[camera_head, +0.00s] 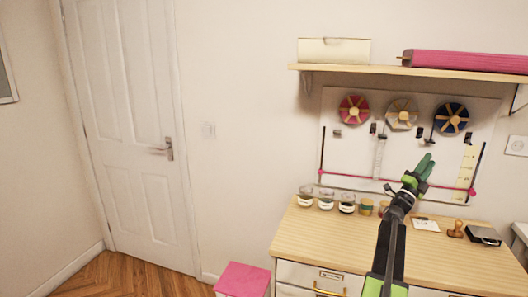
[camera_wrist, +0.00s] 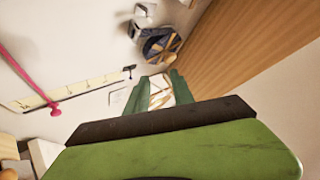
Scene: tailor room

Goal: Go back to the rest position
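My gripper (camera_head: 425,165) is raised over the wooden worktop, in front of the lower part of the pegboard. Its two green fingers point up and away from my body. In the wrist view the fingers (camera_wrist: 158,88) stand apart with a gap between them. A white and gold spool on the wall (camera_wrist: 160,95) shows through that gap. I see nothing held between the fingers. The arm rises from the lower edge of the head view, in front of the desk.
The worktop (camera_head: 300,240) carries several jars (camera_head: 326,200), a stamp (camera_head: 456,230) and a dark box (camera_head: 484,236). Above is a shelf (camera_head: 385,69) with a pink roll (camera_head: 465,61). A pink box (camera_head: 242,280) stands left of the desk. Floor is clear by the door (camera_head: 135,130).

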